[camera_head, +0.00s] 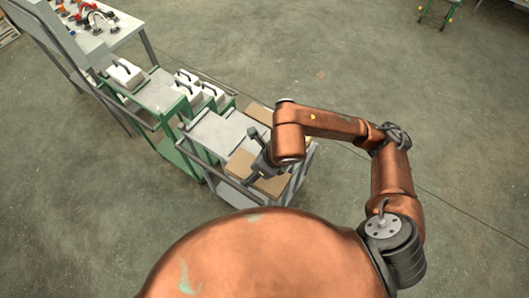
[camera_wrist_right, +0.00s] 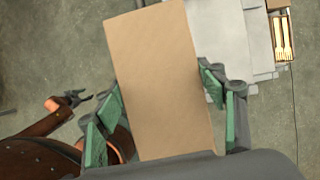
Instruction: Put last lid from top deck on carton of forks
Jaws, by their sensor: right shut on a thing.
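My right gripper (camera_head: 256,172) is shut on a flat tan cardboard lid (camera_head: 240,163), held over the near end of the grey cart. In the right wrist view the lid (camera_wrist_right: 160,75) sits between the green finger pads of the right gripper (camera_wrist_right: 162,100). An open carton (camera_wrist_right: 270,5) holding yellowish forks (camera_wrist_right: 283,38) shows at the upper right there, apart from the lid. In the head view a tan cardboard piece (camera_head: 259,113) shows behind my arm, mostly hidden. My left gripper (camera_wrist_right: 77,98) is small in the wrist view; its fingers look apart and empty.
The grey cart's top deck (camera_head: 214,133) is bare left of the lid. A green-framed cart (camera_head: 158,93) to the left bears several white boxes with dark handles (camera_head: 125,73). A table (camera_head: 110,38) with tools stands at the upper left. The floor right of the cart is clear.

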